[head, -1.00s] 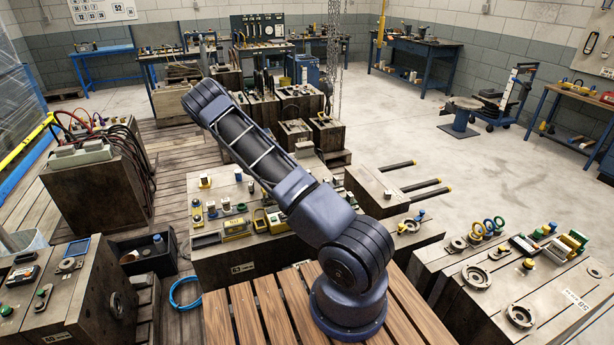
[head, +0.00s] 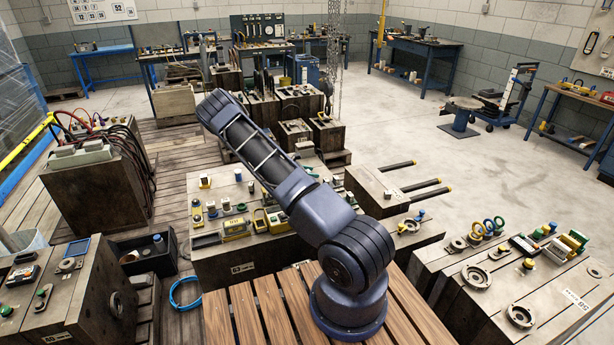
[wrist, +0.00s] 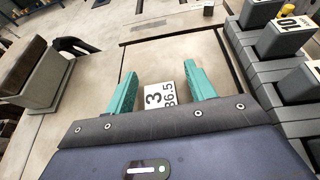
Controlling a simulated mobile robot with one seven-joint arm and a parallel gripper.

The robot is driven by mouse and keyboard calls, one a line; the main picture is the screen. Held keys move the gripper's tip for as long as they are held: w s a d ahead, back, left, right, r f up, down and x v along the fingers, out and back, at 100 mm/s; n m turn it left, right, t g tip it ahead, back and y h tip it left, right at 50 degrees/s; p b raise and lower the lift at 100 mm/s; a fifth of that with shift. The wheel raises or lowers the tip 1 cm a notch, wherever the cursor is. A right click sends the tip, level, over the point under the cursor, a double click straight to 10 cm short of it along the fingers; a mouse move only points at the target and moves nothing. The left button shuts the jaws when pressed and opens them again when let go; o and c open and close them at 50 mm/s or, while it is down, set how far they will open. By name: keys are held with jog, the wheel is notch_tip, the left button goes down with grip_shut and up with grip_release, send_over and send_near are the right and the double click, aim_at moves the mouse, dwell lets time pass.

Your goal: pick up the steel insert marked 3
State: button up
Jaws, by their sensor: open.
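The steel insert marked 3 (wrist: 160,97) shows in the wrist view by its white label, which reads 3 and 86.5. The label appears between the two teal fingers of my gripper (wrist: 160,72), with a gap on each side. My gripper is open, and its body hides the near part of the insert. I cannot tell how far the fingers are above or around it. In the head view my gripper is out of sight, and I cannot pick out this insert.
In the wrist view, grey blocks, one labelled 10 (wrist: 288,24), stand close on the right. A larger grey and brown block (wrist: 38,75) stands on the left. The pale surface ahead is mostly clear. In the head view, a large mould block (head: 270,258) carries several small parts.

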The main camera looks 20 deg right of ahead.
grip_shut()
